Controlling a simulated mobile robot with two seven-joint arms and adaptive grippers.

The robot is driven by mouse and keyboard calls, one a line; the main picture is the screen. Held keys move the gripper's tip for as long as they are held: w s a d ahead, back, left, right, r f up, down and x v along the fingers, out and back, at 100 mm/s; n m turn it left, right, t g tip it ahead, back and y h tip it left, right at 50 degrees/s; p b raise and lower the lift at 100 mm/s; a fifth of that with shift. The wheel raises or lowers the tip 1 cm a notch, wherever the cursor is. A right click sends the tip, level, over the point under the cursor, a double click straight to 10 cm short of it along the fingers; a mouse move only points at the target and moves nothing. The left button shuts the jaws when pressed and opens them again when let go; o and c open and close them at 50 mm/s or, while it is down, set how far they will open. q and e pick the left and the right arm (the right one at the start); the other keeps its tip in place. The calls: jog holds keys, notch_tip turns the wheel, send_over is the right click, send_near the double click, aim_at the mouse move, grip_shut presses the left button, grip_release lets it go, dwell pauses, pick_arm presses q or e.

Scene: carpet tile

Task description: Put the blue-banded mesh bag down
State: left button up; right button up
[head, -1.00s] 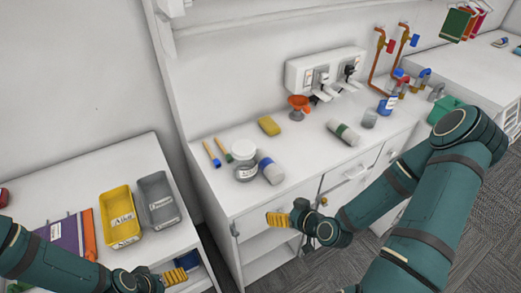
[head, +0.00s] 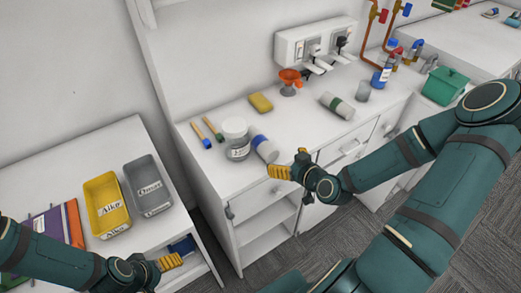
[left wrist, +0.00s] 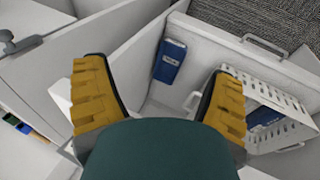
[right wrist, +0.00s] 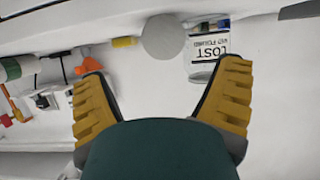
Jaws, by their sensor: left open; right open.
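The blue-banded mesh bag (head: 264,148) looks like a pale grey roll with a blue band. It lies on its side on the white counter, just right of the lidded jar (head: 236,139). My right gripper (head: 287,168) is open and empty by the counter's front edge, close to the bag's near end but apart from it. In the right wrist view the open fingers (right wrist: 163,95) have nothing between them, and I cannot pick out the bag there. My left gripper (head: 168,262) is open and empty over an open drawer; its fingers show in the left wrist view (left wrist: 160,100).
A green-banded roll (head: 338,105), a yellow sponge (head: 261,102) and an orange funnel (head: 290,80) are on the counter. Yellow (head: 107,205) and grey (head: 149,187) trays stand on the left unit. The drawer holds a blue item (left wrist: 170,62) and a white perforated basket (left wrist: 270,105).

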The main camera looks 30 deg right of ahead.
aim_at(267, 150)
jog(key=shift+w+a+f+b, duration=0.4)
jog(key=shift+w+f+b, duration=0.2)
jog(key=shift+b, duration=2.2)
jog(key=b+x, duration=0.1)
jog(key=b, duration=0.1)
jog(key=shift+w+f+b, duration=0.15)
jog(key=shift+w+b, duration=0.65)
jog(key=shift+b, duration=0.2)
jog(key=shift+r+b+x, duration=0.15)
jog(key=shift+b+x, duration=0.3)
jog(key=shift+x, duration=0.9)
jog(key=shift+r+b+x, duration=0.15)
jog(key=shift+b+x, duration=0.3)
jog(key=shift+x, duration=0.9)
jog(key=c, duration=1.2)
